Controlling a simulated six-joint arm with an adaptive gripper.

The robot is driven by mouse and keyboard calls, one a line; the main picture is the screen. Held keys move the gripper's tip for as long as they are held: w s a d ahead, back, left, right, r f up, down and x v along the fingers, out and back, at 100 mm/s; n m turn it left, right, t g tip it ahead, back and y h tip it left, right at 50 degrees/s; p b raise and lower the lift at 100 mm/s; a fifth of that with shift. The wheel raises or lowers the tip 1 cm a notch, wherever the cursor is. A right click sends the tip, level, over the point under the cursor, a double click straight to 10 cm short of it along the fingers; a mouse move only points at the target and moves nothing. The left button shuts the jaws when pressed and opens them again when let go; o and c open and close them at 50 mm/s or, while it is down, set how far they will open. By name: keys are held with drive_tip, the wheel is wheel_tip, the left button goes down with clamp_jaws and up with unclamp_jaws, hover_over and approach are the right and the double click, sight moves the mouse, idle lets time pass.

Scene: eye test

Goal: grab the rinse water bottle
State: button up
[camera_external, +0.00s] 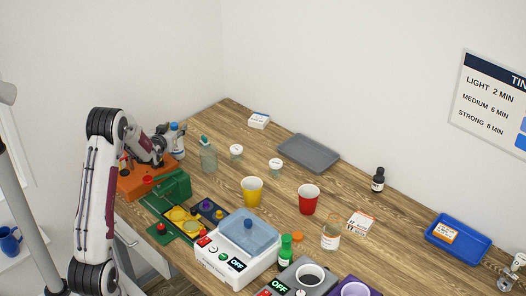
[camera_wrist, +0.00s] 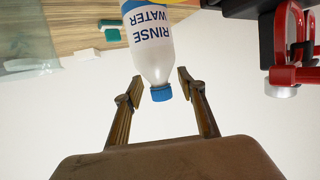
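The rinse water bottle (camera_wrist: 152,45) is a white bottle with a blue cap, and its label reads "RINSE WATER". It appears upside down in the wrist view. In the external view the bottle (camera_external: 179,146) stands at the table's back left, partly hidden by my gripper (camera_external: 165,138). In the wrist view my gripper (camera_wrist: 161,77) is open, with one finger on each side of the bottle's cap end. Gaps show between the cap and both fingers. I cannot tell how deep the bottle lies between the fingers.
An orange block (camera_external: 140,183) and a green box (camera_external: 173,186) sit in front. A red and black fixture (camera_wrist: 292,50) is at the wrist view's upper right. The table's left edge is close.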

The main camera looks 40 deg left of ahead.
idle(0.3)
clamp_jaws()
idle(0.3)
drive_tip(key=shift+r, duration=5.1)
